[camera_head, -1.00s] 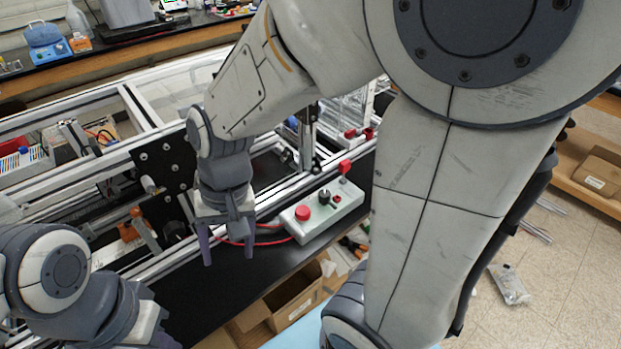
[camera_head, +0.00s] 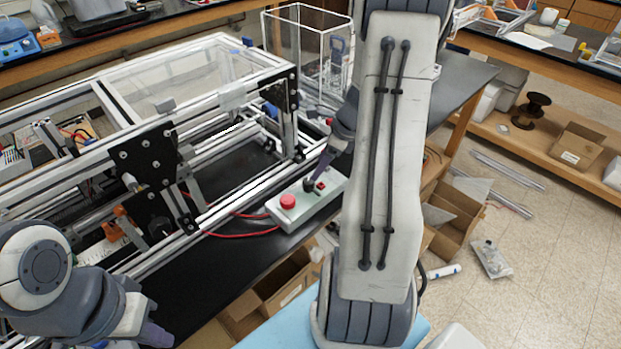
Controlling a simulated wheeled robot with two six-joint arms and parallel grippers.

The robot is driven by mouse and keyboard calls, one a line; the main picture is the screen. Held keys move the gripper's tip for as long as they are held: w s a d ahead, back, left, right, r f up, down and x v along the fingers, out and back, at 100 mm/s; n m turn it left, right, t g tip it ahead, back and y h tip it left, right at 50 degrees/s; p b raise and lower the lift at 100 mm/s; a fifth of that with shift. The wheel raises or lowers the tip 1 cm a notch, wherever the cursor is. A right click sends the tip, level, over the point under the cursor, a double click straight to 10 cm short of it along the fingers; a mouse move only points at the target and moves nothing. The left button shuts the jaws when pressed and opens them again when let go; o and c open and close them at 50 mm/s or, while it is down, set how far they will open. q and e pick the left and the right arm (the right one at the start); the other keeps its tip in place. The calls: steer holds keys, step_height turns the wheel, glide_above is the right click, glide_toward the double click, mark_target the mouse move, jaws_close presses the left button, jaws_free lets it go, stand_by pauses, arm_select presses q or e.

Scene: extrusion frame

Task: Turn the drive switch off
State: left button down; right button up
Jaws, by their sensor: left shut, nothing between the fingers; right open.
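A pale grey control box (camera_head: 300,213) sits on the black bench top, in front of the metal frame. My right gripper (camera_head: 322,165) is over the box, open, with one dark finger reaching down to the black knob. I cannot tell whether it touches. The other finger is largely hidden. My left gripper (camera_head: 150,334) is shut and empty at the lower left, well away from the box.
The aluminium extrusion frame (camera_head: 210,190) with its black plate (camera_head: 145,165) stands behind and left of the box. A red cable (camera_head: 245,232) runs from the box leftward. Cardboard boxes (camera_head: 275,295) are below the bench edge. My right arm hides the area right of the box.

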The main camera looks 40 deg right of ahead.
mark_target(309, 181)
steer(key=x, duration=0.7)
steer(key=shift+f, duration=0.15)
jaws_close()
